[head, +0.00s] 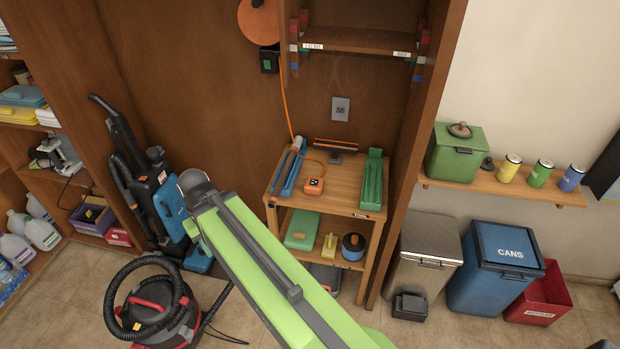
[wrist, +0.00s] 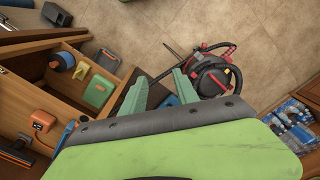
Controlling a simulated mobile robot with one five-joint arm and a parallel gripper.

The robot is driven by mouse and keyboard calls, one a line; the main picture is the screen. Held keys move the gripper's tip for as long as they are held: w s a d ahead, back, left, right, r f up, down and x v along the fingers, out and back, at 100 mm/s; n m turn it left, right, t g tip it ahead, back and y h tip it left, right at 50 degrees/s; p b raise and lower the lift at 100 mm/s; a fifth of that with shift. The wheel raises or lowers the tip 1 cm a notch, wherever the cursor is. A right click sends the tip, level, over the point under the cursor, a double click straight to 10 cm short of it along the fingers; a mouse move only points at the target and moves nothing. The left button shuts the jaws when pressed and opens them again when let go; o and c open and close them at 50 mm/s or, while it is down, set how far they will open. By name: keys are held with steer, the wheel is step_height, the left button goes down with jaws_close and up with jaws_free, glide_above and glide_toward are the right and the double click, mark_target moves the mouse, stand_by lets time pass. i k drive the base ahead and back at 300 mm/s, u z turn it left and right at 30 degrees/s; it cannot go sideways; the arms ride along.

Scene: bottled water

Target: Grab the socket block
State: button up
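The socket block is a small orange box (head: 314,186) with a dark marked top, on the wooden bench top in the head view. An orange cord runs from it towards the wall. It also shows at the left of the wrist view (wrist: 42,120). My gripper (wrist: 160,80) has two pale green fingers standing apart with nothing between them. It is over the floor side of the bench, away from the block. In the head view the gripper is hidden; only my green arm shows, left of and in front of the bench.
Blue and orange tools (head: 292,170) lie left of the block and a green tray (head: 371,182) stands right. The shelf below holds a green box (head: 302,230). A red vacuum (head: 158,309) and blue upright cleaner (head: 172,207) stand left. Bins (head: 425,255) stand right.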

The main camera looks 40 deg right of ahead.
mark_target(313, 186)
steer(key=u, duration=0.05)
steer(key=i, duration=1.1)
steer(key=u, duration=0.05)
